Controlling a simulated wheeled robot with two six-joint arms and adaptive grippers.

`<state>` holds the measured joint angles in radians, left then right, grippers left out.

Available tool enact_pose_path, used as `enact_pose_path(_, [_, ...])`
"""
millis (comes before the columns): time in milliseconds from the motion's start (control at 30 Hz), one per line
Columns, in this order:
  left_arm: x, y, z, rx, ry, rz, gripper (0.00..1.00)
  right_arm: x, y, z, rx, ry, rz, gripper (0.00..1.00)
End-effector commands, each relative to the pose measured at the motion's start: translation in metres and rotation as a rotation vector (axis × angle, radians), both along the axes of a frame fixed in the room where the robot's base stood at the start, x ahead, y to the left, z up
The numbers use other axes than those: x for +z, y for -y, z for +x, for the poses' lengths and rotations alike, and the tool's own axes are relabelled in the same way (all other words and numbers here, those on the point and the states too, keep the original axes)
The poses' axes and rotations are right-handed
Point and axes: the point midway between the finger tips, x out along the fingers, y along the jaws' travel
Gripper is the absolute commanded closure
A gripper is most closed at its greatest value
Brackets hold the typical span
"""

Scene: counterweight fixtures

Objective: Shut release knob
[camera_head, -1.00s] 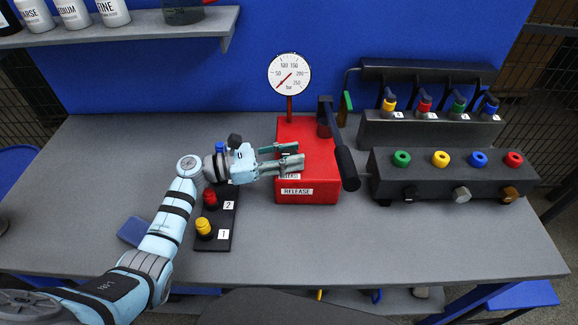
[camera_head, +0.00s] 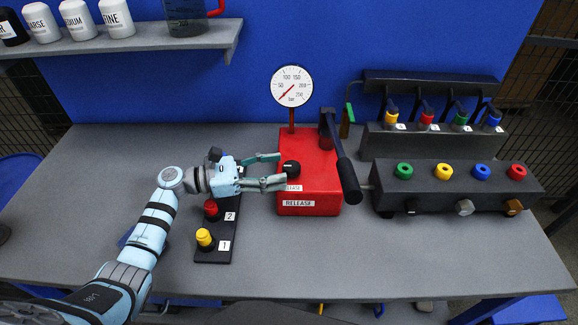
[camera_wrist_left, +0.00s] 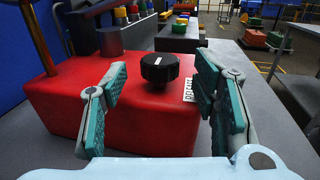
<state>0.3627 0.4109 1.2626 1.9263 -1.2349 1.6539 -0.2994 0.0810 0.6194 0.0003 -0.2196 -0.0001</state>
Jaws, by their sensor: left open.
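The release knob (camera_head: 291,168) is a round black knob with a white mark, on the front part of the red pump box (camera_head: 318,172). In the left wrist view the knob (camera_wrist_left: 159,68) stands between and beyond the two fingers. My left gripper (camera_head: 280,170) is open, its fingers pointing right at the knob, one on the far side and one on the near side. In the wrist view the gripper (camera_wrist_left: 160,100) shows clear space around the knob, with no clear contact. My right gripper is not in view.
A pressure gauge (camera_head: 291,86) rises behind the box, and a black lever handle (camera_head: 347,180) slants along its right side. A black panel with red and yellow buttons (camera_head: 205,238) lies under my left wrist. A dark manifold (camera_head: 450,188) stands at right. The front of the table (camera_head: 400,260) is clear.

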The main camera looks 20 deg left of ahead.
Motion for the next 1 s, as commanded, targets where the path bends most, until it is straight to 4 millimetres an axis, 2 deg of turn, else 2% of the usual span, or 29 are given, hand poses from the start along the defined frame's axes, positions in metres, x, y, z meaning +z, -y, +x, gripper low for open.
enact_pose_path(100, [-0.001, -0.031, -0.015, 0.001, -0.003, 0.005, 0.46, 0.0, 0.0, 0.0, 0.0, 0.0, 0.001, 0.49])
enact_pose_path(200, [-0.001, -0.052, -0.025, 0.001, -0.003, 0.003, 0.46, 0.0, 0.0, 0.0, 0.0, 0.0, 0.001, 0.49])
enact_pose_path(300, [0.0, -0.064, -0.031, 0.0, -0.001, 0.0, 0.46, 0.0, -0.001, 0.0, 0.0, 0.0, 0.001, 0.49])
enact_pose_path(833, [0.001, -0.068, -0.033, 0.0, 0.0, 0.0, 0.46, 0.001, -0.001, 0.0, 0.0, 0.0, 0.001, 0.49])
enact_pose_path(933, [0.012, -0.068, -0.033, 0.0, 0.0, -0.001, 0.46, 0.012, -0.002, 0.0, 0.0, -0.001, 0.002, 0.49])
enact_pose_path(1000, [0.027, -0.067, -0.033, 0.0, 0.0, -0.001, 0.46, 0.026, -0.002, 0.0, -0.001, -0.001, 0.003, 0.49])
